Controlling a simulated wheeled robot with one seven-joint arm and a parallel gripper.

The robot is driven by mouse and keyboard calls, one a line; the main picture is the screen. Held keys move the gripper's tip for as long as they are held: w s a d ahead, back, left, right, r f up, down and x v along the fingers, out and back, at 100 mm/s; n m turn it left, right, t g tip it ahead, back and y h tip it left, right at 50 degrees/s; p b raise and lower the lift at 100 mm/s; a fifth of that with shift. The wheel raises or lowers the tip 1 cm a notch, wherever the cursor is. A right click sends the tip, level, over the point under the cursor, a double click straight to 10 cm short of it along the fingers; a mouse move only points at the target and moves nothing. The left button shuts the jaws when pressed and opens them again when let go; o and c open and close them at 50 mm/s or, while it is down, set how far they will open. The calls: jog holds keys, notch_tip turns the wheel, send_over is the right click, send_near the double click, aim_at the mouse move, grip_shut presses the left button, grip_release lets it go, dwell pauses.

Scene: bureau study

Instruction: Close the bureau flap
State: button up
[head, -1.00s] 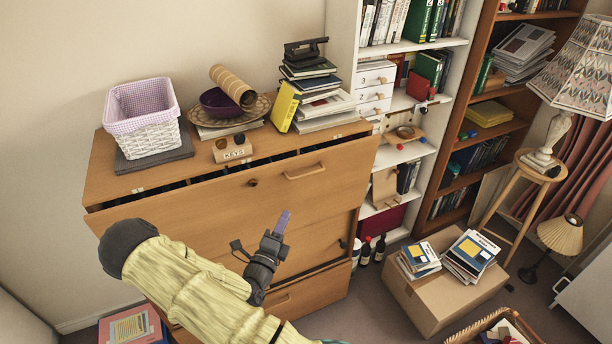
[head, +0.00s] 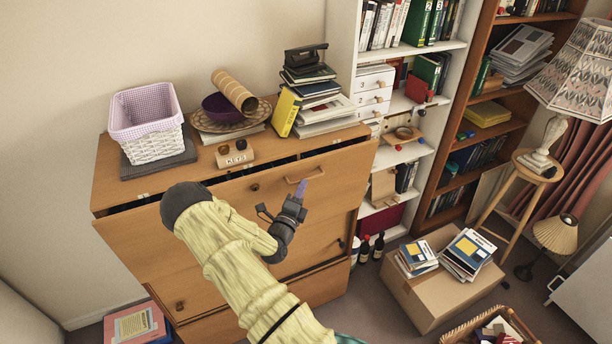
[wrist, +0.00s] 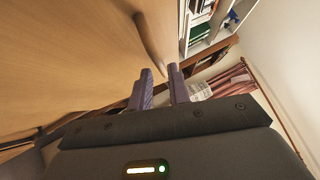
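The bureau flap (head: 235,195) is the wide wooden upper front panel of the bureau. It stands nearly upright and leans out a little, with a dark gap along its top edge. Its bar handle (head: 305,179) is near the right end; in the wrist view a curved handle (wrist: 152,42) stands out just beyond my fingers. My gripper (head: 301,187) is in front of the flap, close below the handle. In the wrist view its two purple fingers (wrist: 162,80) are a little apart with nothing between them. I cannot tell whether they touch the flap.
On the bureau top are a white basket (head: 150,148), a bowl, a cardboard tube, a KEYS block (head: 234,155) and stacked books (head: 312,100). A white bookshelf (head: 420,150) stands at right. A carton (head: 440,290) with books is on the floor.

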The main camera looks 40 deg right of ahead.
jog(key=p+x, duration=0.1)
jog(key=x, duration=0.3)
jog(key=shift+w+d+r, duration=0.1)
jog(key=shift+d, duration=0.05)
grip_shut()
